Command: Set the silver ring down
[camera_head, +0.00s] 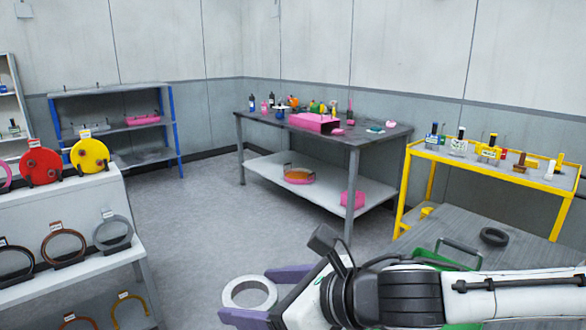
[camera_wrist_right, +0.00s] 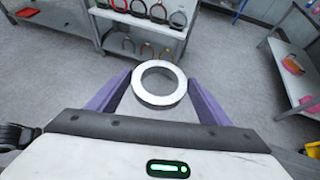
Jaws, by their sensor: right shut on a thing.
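The silver ring (camera_head: 235,291) is a thick, pale ring held between the purple fingers of my right gripper (camera_head: 256,294). In the right wrist view the ring (camera_wrist_right: 142,92) sits between the two fingertips of the gripper (camera_wrist_right: 159,88), its flat face and open hole showing. My right gripper is shut on it. The ring is in the air above the grey floor, and no surface touches it from below. My left gripper is not in either view.
A white stand (camera_head: 127,256) with several coloured rings is at left. A dark worktable (camera_head: 372,138) stands at the back, a yellow cart (camera_head: 487,170) at right. A grey table (camera_head: 545,256) with a black ring (camera_head: 494,237) is at lower right. Open floor (camera_head: 215,205) lies between.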

